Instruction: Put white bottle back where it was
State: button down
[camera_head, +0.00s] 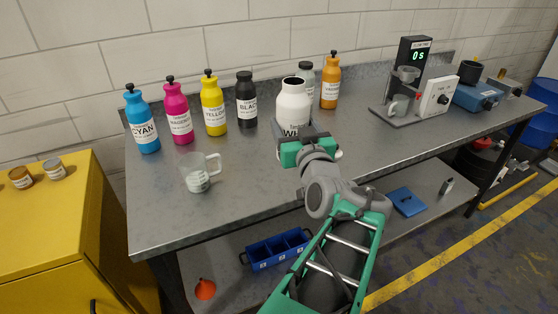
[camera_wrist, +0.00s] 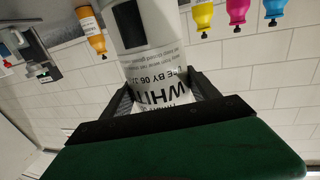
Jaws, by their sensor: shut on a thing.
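The white bottle (camera_head: 294,105) is in the head view, above the middle of the grey table. It looks open at the top, with a dark mouth. My gripper (camera_head: 300,136) is shut on it low on its body. In the wrist view the white bottle (camera_wrist: 160,65) sits between the two fingers of my gripper (camera_wrist: 162,97), its label upside down in that picture. Whether its base touches the table is hidden by my gripper.
On the table's back, left of the white bottle, stand cyan (camera_head: 142,120), magenta (camera_head: 178,113), yellow (camera_head: 213,104) and black (camera_head: 246,99) bottles. A grey bottle (camera_head: 306,72) and an orange bottle (camera_head: 330,82) stand behind it.

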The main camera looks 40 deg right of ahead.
jog(key=w+d+f+b, duration=0.3)
jog(key=w+d+f, duration=0.3)
jog(key=w+f, duration=0.6)
jog(key=shift+f, duration=0.35)
jog(key=shift+w+d+f, duration=0.1)
jog(key=shift+c, duration=1)
grip_release()
jog(key=shift+f, duration=0.1)
jog(key=b+v, duration=0.2)
jog(key=v, duration=1)
